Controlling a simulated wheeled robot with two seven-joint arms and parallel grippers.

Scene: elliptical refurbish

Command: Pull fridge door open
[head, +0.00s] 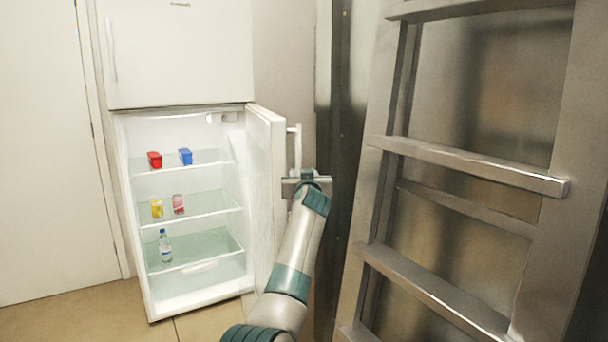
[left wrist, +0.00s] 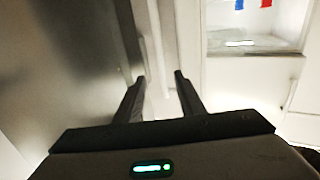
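The white fridge door (head: 262,190) stands swung wide open, hinged on the right of the lower compartment. Its vertical white handle (head: 297,150) is on the door's outer face, to the right. My left gripper (head: 306,182) is at the lower part of this handle. In the left wrist view, the two dark fingers (left wrist: 160,76) are spread apart, with the pale handle bar (left wrist: 155,45) running between them and gaps seeming to show beside it. Contact is hard to judge there. My right gripper is in neither view.
The open fridge (head: 185,285) has glass shelves with a red item (head: 154,160), a blue item (head: 185,156), a yellow can (head: 157,208), a pink can (head: 178,204) and a bottle (head: 165,247). A metal rack (head: 470,165) stands close on the right. Floor shows in front.

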